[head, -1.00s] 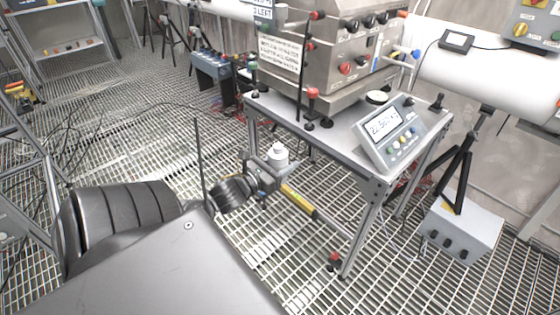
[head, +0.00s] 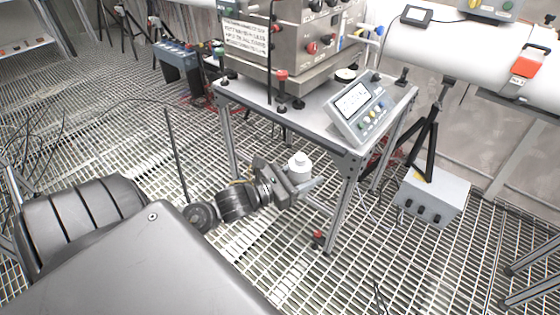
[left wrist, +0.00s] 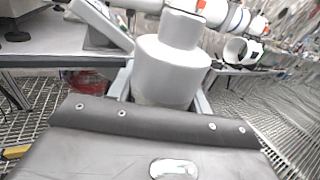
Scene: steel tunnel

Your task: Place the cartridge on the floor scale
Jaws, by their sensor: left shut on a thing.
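The cartridge (head: 299,166) is a white cylinder with a narrower top, and it stands upright in my left gripper (head: 297,184). The gripper is shut on it, low beside the front of the steel table and above the grating floor. In the left wrist view the cartridge (left wrist: 167,68) fills the upper middle, and its lower end is hidden behind the dark wrist housing. I cannot make out a floor scale plate in either view. A grey console with a display (head: 358,104) sits on the table. My right gripper is not in view.
The steel table (head: 312,122) carries a metal machine (head: 290,45), and its front leg (head: 343,205) stands close to the right of the gripper. A grey box (head: 432,194) with a black tripod stands further right. The grating in front is mostly clear.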

